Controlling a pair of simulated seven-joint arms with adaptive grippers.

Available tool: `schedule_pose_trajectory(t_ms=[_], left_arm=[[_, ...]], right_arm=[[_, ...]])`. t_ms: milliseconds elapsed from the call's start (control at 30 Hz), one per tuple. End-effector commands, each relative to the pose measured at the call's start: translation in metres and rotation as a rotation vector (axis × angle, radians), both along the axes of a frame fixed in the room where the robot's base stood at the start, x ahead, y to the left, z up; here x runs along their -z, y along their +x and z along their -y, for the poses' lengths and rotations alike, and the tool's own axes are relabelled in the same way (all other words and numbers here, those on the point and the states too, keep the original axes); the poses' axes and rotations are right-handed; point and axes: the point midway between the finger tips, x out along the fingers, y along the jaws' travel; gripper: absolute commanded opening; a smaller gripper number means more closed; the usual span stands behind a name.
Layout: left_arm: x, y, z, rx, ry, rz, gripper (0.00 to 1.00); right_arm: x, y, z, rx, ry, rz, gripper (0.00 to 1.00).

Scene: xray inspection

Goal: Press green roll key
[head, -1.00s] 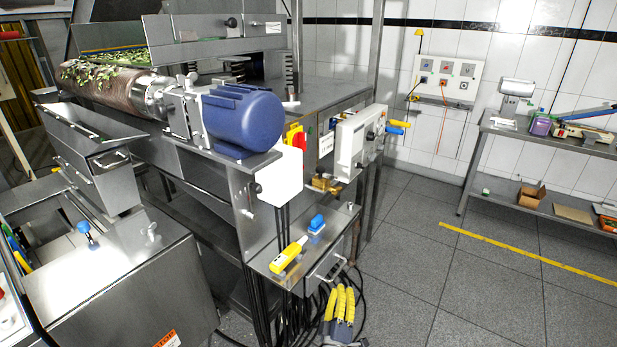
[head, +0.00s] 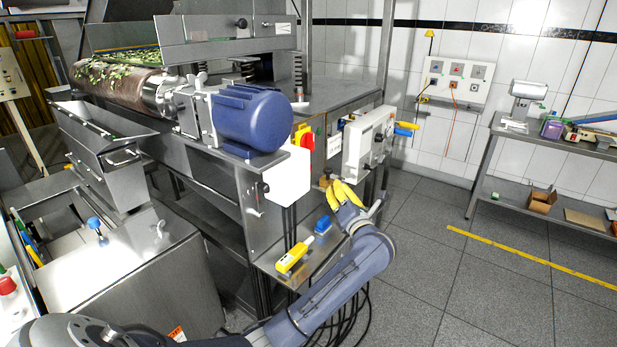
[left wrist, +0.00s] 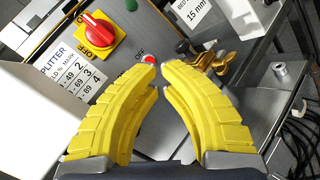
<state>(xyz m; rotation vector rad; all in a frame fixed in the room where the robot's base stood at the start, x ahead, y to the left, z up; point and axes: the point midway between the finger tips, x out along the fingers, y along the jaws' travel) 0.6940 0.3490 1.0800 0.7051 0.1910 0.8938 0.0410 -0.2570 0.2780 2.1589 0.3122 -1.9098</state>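A green button (left wrist: 131,4) shows at the top edge of the left wrist view, partly cut off; I cannot read a label on it. A red button (left wrist: 148,58) marked OFF sits lower on the same panel, just beyond my fingertips. My left gripper (left wrist: 159,84) has yellow ribbed fingers whose tips are almost together, with nothing between them. It points up at the panel, with the green button beyond its tips. In the head view my left gripper (head: 345,192) is in front of the machine's end, below the grey control box. My right gripper is not in view.
A red rotary switch (left wrist: 97,30) on a yellow plate is up and left of the fingers. Brass fittings (left wrist: 208,62) stand close to the right finger. Floor at right is clear.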

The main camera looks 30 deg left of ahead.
Motion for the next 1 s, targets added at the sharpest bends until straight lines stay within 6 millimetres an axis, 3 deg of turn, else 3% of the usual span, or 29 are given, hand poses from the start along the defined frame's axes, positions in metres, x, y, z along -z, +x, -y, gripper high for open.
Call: schedule_pose_trajectory(t_ms=[167,633,1000], left_arm=[[-0.01,0.001,-0.008,-0.001,-0.049,0.024,0.0],[-0.01,0.001,-0.012,-0.001,-0.05,0.024,0.0],[-0.011,0.002,-0.048,-0.002,-0.048,0.025,0.0]], right_arm=[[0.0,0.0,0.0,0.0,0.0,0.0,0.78],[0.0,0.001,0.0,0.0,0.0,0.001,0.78],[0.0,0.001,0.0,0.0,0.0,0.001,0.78]])
